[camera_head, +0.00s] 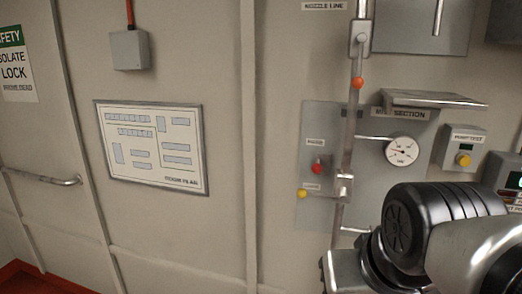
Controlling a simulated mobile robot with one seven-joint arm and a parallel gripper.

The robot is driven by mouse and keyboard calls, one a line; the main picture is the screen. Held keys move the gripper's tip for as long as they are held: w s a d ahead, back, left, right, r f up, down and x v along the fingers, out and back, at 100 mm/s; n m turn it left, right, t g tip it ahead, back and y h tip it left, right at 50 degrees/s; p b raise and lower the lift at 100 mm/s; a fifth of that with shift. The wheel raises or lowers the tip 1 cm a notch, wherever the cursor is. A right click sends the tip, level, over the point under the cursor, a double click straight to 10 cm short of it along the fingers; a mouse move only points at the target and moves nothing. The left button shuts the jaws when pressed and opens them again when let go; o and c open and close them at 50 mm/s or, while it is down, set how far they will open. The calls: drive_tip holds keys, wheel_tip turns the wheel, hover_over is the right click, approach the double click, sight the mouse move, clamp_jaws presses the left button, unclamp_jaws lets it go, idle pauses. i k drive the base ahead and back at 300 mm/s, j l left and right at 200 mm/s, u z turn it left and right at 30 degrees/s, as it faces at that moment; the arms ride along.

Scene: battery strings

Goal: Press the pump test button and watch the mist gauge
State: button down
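The pump test box (461,139) is a grey box on the wall at the right, with a label that seems to read pump test. Its round yellow button (463,160) faces out below the label and nothing touches it. The mist gauge (402,151) is a round white dial left of the box, its small needle pointing to the left. Its fine markings are too small to read. My arm fills the lower right corner, below the gauge and the box. My gripper's fingers do not show.
A vertical pipe (350,120) with an orange knob runs left of the gauge. A red knob (317,169) and a yellow knob (303,194) sit lower left. A small shelf (430,99) juts out above the gauge. A display unit (512,182) stands at the right edge.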

sight(464, 160)
drive_tip(key=z, duration=0.8)
